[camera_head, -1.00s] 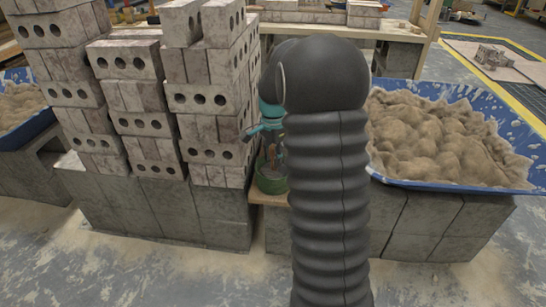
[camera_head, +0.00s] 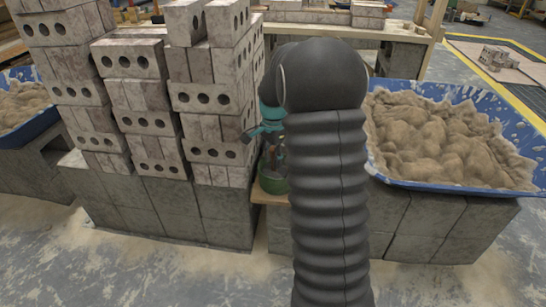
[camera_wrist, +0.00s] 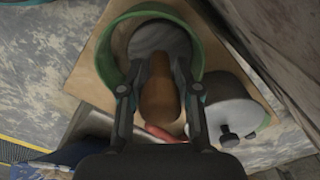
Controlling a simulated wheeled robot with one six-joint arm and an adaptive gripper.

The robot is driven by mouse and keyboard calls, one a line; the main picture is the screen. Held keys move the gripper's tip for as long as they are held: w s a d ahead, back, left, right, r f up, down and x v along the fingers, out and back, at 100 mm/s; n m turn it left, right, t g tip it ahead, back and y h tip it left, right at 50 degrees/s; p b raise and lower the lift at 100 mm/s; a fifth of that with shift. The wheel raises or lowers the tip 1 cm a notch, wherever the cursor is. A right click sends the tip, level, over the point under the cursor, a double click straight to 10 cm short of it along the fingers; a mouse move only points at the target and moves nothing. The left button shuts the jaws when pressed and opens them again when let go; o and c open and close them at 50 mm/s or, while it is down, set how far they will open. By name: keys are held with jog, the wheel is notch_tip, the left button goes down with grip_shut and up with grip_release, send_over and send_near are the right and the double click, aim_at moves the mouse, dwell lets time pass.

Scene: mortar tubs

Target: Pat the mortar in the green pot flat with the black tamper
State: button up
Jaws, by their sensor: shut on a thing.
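The green pot (camera_wrist: 197,52) stands on a wooden board in the wrist view. It also shows in the head view (camera_head: 273,184), partly behind my arm. My gripper (camera_wrist: 158,72) is over the pot, its two fingers shut on the brown handle (camera_wrist: 160,98) of the tamper. The handle points down toward a round grey surface (camera_wrist: 158,38) inside the pot. I cannot tell whether that surface is the tamper's foot or mortar, nor whether they touch. In the head view the fingertips are mostly hidden.
A grey round vessel with dark knobs (camera_wrist: 236,110) and a red item (camera_wrist: 163,132) lie close by the pot. Tall brick stacks (camera_head: 130,90) rise left of the pot. A blue tub (camera_head: 510,115) of sandy mortar stands at the right, on grey blocks (camera_head: 430,230).

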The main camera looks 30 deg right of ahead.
jog(key=shift+f, duration=0.3)
jog(key=shift+r+p, duration=0.7)
jog(key=shift+r, duration=0.2)
grip_shut()
jog(key=shift+s+a, duration=0.3)
jog(key=shift+s, duration=0.15)
jog(key=shift+f, duration=0.1)
jog(key=shift+f+b, duration=0.6)
jog(key=shift+f, duration=0.15)
